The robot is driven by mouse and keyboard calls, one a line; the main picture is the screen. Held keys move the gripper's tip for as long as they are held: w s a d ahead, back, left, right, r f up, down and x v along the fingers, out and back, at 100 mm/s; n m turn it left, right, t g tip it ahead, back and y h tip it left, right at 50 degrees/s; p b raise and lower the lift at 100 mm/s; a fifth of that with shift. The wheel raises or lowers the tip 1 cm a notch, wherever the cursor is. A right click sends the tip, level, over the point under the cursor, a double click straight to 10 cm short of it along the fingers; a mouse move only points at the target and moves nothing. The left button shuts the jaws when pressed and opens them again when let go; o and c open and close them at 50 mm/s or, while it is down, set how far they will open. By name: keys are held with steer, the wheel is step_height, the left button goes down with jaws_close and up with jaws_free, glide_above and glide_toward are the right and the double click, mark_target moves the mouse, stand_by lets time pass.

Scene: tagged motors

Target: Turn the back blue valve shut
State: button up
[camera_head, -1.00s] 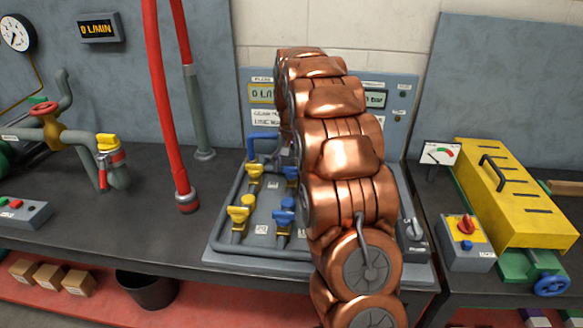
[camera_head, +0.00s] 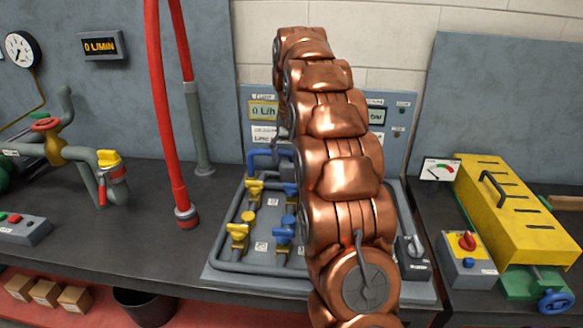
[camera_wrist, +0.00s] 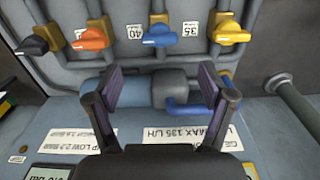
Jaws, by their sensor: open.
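The back blue valve (camera_wrist: 160,34) shows at the top middle of the wrist view; its handle lies across the picture, pointing left. In the head view the back blue valve (camera_head: 291,190) is partly covered by my arm. The front blue valve (camera_head: 285,230) is nearer the camera. My gripper (camera_wrist: 162,86) is open and empty, its two fingers spread over a thick blue-grey pipe fitting (camera_wrist: 145,90) behind the valve row. The fingertips are apart from the blue handle.
In the wrist view, a yellow valve (camera_wrist: 229,30) is right of the blue one; an orange valve (camera_wrist: 92,37) and a black valve (camera_wrist: 35,43) are left. A thin blue pipe (camera_wrist: 185,107) and a labelled back panel (camera_wrist: 145,138) lie below the fitting.

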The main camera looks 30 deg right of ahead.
steer(key=shift+r, duration=1.25)
